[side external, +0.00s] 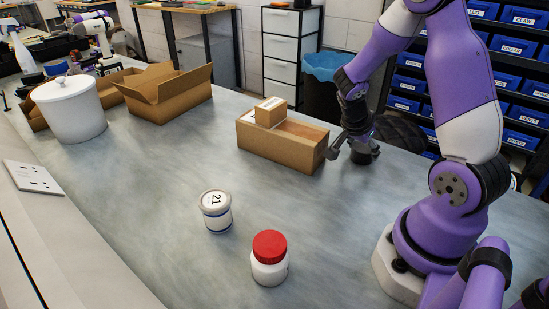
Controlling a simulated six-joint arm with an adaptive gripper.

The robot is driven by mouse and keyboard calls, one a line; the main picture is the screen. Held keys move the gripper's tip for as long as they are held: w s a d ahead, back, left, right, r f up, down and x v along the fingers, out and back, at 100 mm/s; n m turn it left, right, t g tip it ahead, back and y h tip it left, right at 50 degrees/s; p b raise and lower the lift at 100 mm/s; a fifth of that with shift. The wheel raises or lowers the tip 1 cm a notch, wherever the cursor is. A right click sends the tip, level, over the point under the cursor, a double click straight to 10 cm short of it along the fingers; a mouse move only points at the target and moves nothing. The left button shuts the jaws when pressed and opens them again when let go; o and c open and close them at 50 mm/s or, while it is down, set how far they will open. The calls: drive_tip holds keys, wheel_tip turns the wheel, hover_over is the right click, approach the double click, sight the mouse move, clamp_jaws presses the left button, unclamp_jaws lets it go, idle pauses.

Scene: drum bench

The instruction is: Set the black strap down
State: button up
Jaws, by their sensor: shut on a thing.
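My gripper (353,142) is at the right of the bench, just right of the closed cardboard box, pointing down. It is shut on a small black rolled thing, which looks like the black strap (364,154). The strap is low, close to the bench top. I cannot tell whether it touches the bench. The fingers and the strap are both dark, so their contact is hard to make out.
A closed cardboard box (284,146) with a smaller box (270,111) on top stands left of my gripper. A red-lidded jar (269,261) and a white tin (216,212) stand in front. An open carton (172,99) and white drum (70,112) are at left. The middle bench is clear.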

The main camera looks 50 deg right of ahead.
drive_tip(key=shift+f, duration=0.15)
drive_tip(key=o, duration=1.1)
drive_tip(key=shift+o, duration=0.2)
drive_tip(key=v, duration=1.2)
drive_tip(key=a+r+n+t+y, duration=0.3)
drive_tip(key=a+n, duration=0.5)
drive_tip(key=n, duration=0.2)
drive_tip(key=s+a+r+n+t+y, duration=0.1)
drive_tip(key=a+r+n+t+y, duration=0.1)
drive_tip(key=a+n, duration=0.7)
drive_tip(key=shift+a+r+n+t+y, duration=0.3)
drive_tip(key=shift+r+n+t+y, duration=0.1)
drive_tip(key=shift+r+n+t, duration=0.4)
drive_tip(key=shift+f, duration=0.1)
